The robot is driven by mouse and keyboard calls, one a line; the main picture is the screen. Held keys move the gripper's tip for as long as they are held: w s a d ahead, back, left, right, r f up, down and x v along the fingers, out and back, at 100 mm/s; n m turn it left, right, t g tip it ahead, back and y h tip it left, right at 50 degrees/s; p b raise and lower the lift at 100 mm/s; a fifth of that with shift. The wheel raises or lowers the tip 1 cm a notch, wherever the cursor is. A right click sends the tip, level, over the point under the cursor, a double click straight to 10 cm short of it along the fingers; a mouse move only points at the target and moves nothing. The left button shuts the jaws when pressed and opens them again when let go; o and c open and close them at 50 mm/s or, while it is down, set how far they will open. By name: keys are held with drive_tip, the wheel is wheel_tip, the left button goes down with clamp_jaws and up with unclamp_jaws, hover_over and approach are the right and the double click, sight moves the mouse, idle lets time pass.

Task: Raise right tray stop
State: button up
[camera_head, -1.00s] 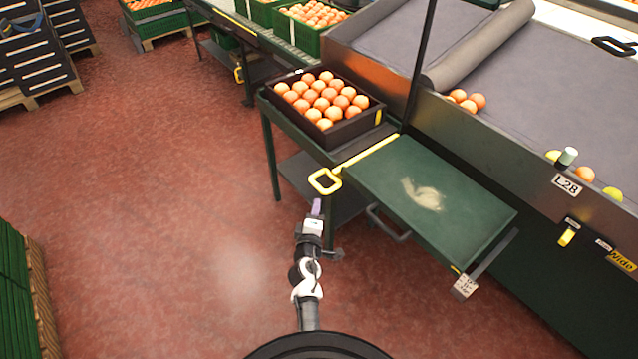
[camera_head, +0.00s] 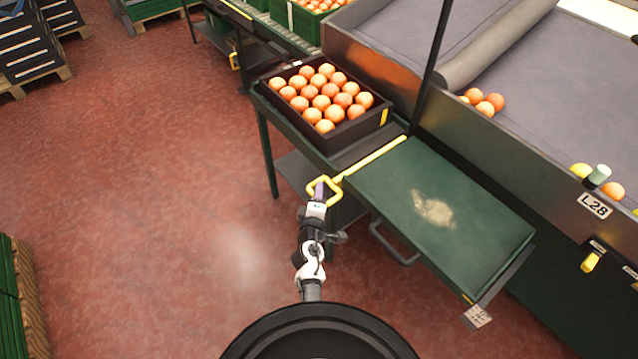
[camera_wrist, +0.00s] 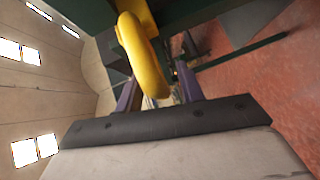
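The right tray stop is a yellow bar (camera_head: 376,157) between the dark tray of oranges (camera_head: 347,133) and the green table top, with a yellow loop handle (camera_head: 336,200) at its near end. The bar lies low, along the edge of the green top. My gripper (camera_head: 320,188) is at the loop handle. In the wrist view the thick yellow loop (camera_wrist: 146,62) hangs in front of and between my two purple fingers (camera_wrist: 158,88). The fingers stand apart, open. Whether either finger touches the loop cannot be told.
The green table top (camera_head: 470,225) has a pale patch and a dark side handle (camera_head: 395,242). The grey conveyor (camera_head: 550,120) runs at the right. Red floor (camera_head: 150,200) is clear on the left.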

drive_tip(key=shift+w, duration=0.5)
drive_tip(key=shift+s, duration=0.1)
clamp_jaws()
wheel_tip(320, 180, up, 5)
drive_tip(key=p, duration=0.4)
